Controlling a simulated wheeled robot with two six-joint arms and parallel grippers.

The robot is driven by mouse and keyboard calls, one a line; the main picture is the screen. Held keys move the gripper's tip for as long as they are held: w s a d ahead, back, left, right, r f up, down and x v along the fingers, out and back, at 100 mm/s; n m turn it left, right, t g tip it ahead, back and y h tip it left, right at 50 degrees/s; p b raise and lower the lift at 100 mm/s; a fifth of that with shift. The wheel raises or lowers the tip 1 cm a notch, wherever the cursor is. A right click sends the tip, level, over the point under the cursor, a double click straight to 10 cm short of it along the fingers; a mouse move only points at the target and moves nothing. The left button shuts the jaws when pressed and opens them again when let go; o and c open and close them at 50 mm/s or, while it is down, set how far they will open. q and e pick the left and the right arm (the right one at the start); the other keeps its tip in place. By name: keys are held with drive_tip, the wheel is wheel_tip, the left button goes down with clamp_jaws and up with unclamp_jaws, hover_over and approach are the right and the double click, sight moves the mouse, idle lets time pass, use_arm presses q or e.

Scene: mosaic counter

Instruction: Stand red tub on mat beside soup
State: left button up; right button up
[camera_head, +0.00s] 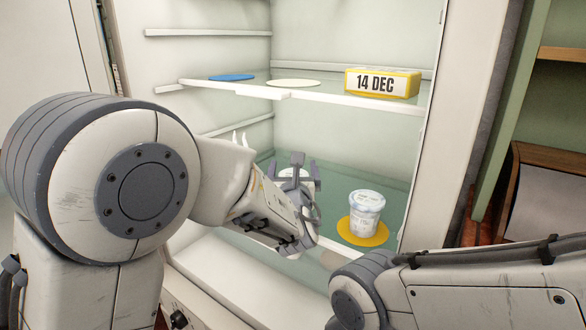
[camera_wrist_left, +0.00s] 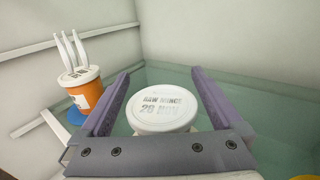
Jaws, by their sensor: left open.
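No plainly red tub shows. A white-lidded tub marked "RAW MINCE 28 NOV" (camera_wrist_left: 162,108) stands on the lower glass shelf, its body mostly hidden. My left gripper (camera_head: 304,165) is open at this tub, with a finger on either side of the lid and gaps visible in the left wrist view (camera_wrist_left: 160,76). An orange tub (camera_wrist_left: 85,95) with a white lid stands on a blue mat (camera_wrist_left: 76,117) to the left. A pale labelled tub (camera_head: 366,213) stands on a yellow mat (camera_head: 362,232) on the lower shelf. I cannot read which is soup.
On the upper shelf (camera_head: 340,97) lie an empty blue mat (camera_head: 232,77) and an empty cream mat (camera_head: 293,83). A yellow-and-white "14 DEC" block (camera_head: 382,83) stands at its right. My right arm crosses the lower right.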

use_arm(q)
drive_tip(key=shift+s, duration=0.4)
drive_tip(key=s, duration=1.1)
drive_tip(key=shift+s+d+r+b, duration=0.1)
drive_tip(key=shift+s+d+b, duration=0.05)
drive_tip(key=shift+b, duration=0.15)
drive_tip(key=w, duration=1.1)
drive_tip(key=shift+w+a, duration=0.2)
drive_tip(key=shift+w, duration=0.1)
drive_tip(key=shift+w+r+p, duration=0.15)
drive_tip(key=shift+w+p, duration=0.2)
drive_tip(key=shift+p, duration=0.05)
drive_tip(key=r, duration=0.1)
drive_tip(key=r+p, duration=0.1)
drive_tip(key=r, duration=0.1)
drive_tip(key=shift+s+a, duration=0.1)
drive_tip(key=shift+s, duration=0.25)
drive_tip(key=shift+w+r, duration=0.1)
drive_tip(key=shift+r, duration=0.3)
